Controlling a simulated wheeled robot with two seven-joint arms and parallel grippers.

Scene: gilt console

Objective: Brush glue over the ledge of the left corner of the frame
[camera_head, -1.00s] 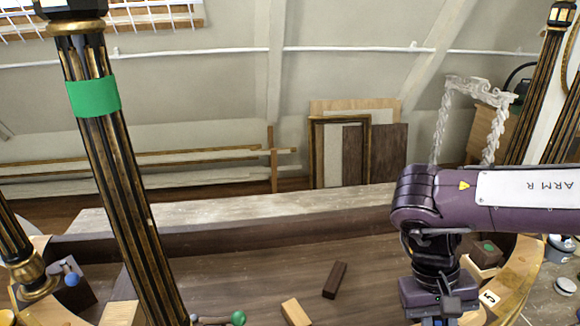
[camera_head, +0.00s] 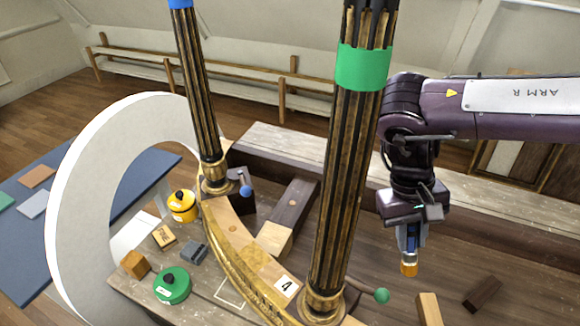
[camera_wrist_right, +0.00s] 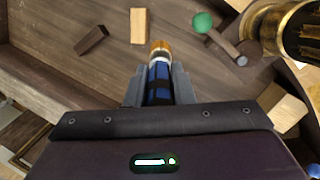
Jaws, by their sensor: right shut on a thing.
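My right gripper (camera_head: 409,232) points down over the wooden bench, right of the green-banded column (camera_head: 345,150). It is shut on a brush (camera_head: 409,268) with a blue body and an orange-brown tip; in the right wrist view the brush (camera_wrist_right: 159,85) sits between the fingers, its tip above the bench. The curved gilt frame (camera_head: 232,258), with a pale wooden top ledge and a "4" label, lies left of the gripper, apart from the brush. The blue-banded column (camera_head: 195,85) stands at the frame's far left corner, beside a dark block with a blue knob (camera_head: 246,190).
A green pot (camera_head: 172,286) and a yellow pot (camera_head: 182,207) stand left of the frame, by a large white ring (camera_head: 75,190). A green-knobbed rod (camera_head: 381,295) sticks out near the green-banded column. Loose blocks (camera_head: 484,294) lie on the bench.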

